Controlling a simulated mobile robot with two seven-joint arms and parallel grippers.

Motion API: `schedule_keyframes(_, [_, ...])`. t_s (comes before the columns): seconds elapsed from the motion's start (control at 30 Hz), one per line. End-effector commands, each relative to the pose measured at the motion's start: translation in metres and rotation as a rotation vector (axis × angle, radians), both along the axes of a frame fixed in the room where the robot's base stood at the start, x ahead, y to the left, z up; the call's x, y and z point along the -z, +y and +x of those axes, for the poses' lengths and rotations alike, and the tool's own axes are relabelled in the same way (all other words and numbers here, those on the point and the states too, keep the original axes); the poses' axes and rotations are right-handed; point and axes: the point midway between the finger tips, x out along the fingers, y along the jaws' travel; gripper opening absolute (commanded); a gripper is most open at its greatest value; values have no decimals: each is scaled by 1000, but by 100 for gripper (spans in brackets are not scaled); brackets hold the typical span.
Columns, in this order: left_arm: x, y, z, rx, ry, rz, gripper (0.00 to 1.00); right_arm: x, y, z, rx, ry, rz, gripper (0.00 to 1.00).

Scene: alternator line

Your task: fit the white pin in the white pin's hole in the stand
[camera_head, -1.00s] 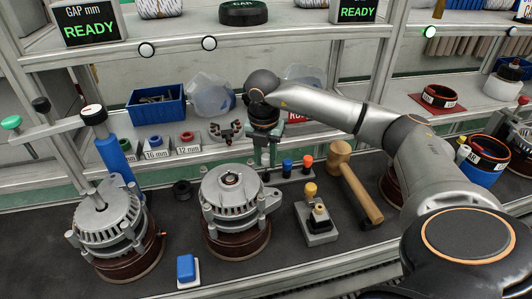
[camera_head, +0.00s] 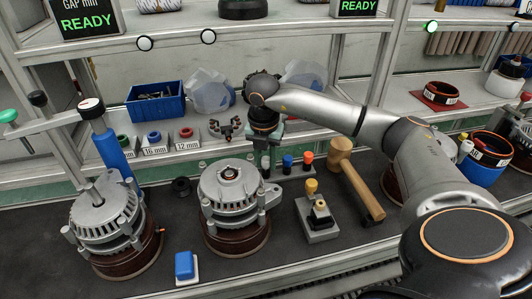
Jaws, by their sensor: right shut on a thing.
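The stand (camera_head: 296,173) is a low grey rail behind the alternators, with a blue pin (camera_head: 287,161) and an orange pin (camera_head: 307,159) standing upright in it. My right gripper (camera_head: 265,152) points down over the stand's left end, beside the blue pin. It is shut on a small pale upright piece, which looks like the white pin (camera_head: 266,161). The fingers hide much of this pin. The pin's lower end is close to the stand, but I cannot tell whether it is in a hole. My left gripper is out of view.
An alternator (camera_head: 238,192) stands in front of the gripper, and another (camera_head: 106,220) at the left. A mallet (camera_head: 358,185) and a grey block with a yellow knob (camera_head: 318,226) are to the right. A blue bin (camera_head: 155,101) and labelled rings sit behind.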

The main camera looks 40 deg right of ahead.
Motion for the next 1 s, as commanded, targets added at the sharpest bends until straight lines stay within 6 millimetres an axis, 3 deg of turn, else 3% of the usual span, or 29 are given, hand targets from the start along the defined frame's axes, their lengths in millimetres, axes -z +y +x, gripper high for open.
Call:
schedule_keyframes(0.27, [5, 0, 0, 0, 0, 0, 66, 8, 0, 0, 0, 0, 0, 0])
schedule_keyframes(0.3, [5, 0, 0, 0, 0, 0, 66, 7, 0, 0, 0, -1, 1, 33])
schedule_keyframes(0.6, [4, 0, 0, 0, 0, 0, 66, 7, 0, 0, 0, 0, 0, 66])
schedule_keyframes(1.0, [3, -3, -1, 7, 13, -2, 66, 3, 0, 0, 0, -2, 0, 66])
